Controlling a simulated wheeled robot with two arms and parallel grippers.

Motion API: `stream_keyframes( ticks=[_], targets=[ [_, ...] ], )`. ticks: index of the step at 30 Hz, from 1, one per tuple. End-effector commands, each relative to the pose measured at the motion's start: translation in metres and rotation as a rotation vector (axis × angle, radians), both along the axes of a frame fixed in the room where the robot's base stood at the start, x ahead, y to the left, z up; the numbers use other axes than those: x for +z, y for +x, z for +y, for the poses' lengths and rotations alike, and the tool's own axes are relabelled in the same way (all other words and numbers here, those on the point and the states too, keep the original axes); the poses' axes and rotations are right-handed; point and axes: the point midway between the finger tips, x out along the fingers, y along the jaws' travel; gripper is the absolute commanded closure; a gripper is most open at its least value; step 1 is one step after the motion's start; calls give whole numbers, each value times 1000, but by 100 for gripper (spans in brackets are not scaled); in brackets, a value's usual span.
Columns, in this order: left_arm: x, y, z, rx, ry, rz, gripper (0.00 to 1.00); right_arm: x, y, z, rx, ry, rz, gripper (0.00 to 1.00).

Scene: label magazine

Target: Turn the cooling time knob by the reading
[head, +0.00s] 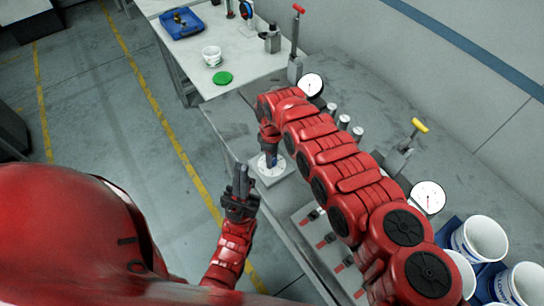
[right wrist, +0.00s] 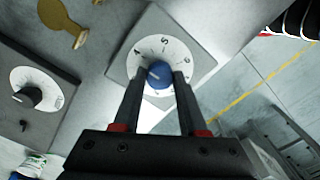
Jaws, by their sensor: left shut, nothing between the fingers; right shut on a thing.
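The blue knob (right wrist: 159,74) sits at the middle of a white dial (right wrist: 163,48) with the numbers 4, 5 and 6 readable, on a grey square plate. A pale mark shows on the knob, but its exact reading is unclear. My right gripper (right wrist: 158,80) is shut on the knob, one finger on each side. In the head view the dial plate (head: 283,176) lies under my right gripper, which hides much of it. My left gripper (head: 241,180) is shut and empty, in the air left of the dial. Two round white gauges (head: 312,85) (head: 428,197) stand on the bench; their readings are too small to tell.
A black knob (right wrist: 30,95) on another white dial is at the left in the right wrist view. Red-handled valves (head: 320,240) line the bench front. White buckets (head: 480,240) stand at the right. The far table holds a blue tray (head: 183,24) and a green lid (head: 223,78).

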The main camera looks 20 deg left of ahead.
Motion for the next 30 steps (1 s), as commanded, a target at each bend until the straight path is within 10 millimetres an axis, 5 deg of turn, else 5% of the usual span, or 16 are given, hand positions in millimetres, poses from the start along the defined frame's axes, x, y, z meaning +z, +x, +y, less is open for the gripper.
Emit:
stream_keyframes(
  ticks=[14,30],
  targets=[
    [-4,0,0,0,0,0,100,-1,0,0,-69,0,0,100],
    [-18,0,0,0,0,0,100,0,1,0,-425,0,-4,100]
  ],
)
